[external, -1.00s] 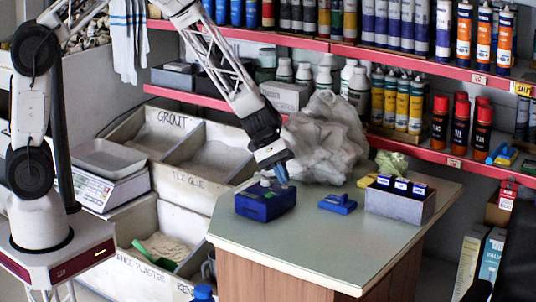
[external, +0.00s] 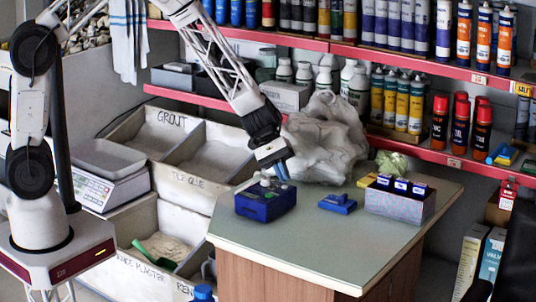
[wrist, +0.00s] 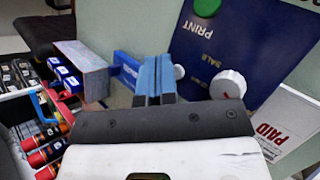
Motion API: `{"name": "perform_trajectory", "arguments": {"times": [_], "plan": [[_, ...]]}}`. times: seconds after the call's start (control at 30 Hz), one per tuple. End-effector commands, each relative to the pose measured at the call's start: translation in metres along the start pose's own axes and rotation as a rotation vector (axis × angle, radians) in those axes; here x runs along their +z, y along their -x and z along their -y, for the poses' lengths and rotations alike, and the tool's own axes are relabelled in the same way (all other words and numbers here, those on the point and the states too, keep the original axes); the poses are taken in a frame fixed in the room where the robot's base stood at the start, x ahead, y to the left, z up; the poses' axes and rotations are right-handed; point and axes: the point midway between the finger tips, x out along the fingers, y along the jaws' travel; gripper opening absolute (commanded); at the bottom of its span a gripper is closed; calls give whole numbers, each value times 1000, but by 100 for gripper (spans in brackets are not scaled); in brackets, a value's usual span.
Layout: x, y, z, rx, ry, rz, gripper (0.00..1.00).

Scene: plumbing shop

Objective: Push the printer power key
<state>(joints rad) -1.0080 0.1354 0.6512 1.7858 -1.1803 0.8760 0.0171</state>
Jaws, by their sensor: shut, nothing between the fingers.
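The printer is a dark blue box (external: 265,203) on the counter, with pale knobs on top. In the wrist view its blue panel (wrist: 245,45) fills the upper right. The panel has a green round button (wrist: 207,7) by the upside-down word PRINT, and a white knob (wrist: 228,84). A second pale knob (wrist: 179,72) is partly hidden behind my fingers. I cannot make out a power label. My gripper (external: 284,174) is shut and empty, its blue fingertips just above the printer's right rear edge; they also show in the wrist view (wrist: 155,75), beside the panel.
A small blue object (external: 338,204) lies right of the printer. A grey box (external: 400,203) with blue-topped items stands farther right. A crumpled pale plastic bag (external: 325,140) is behind my gripper. A PAID paper (wrist: 280,125) lies beside the printer. The counter's front (external: 310,245) is clear.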

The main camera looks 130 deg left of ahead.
Motion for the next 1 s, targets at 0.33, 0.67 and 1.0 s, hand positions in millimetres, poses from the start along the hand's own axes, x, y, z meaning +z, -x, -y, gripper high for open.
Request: {"name": "perform_trajectory", "arguments": {"times": [0.33,0.67,1.0], "plan": [[2,3,-2,0,0,0,0],[5,7,-5,1,-1,0,0],[17,23,-17,1,-1,0,0]]}}
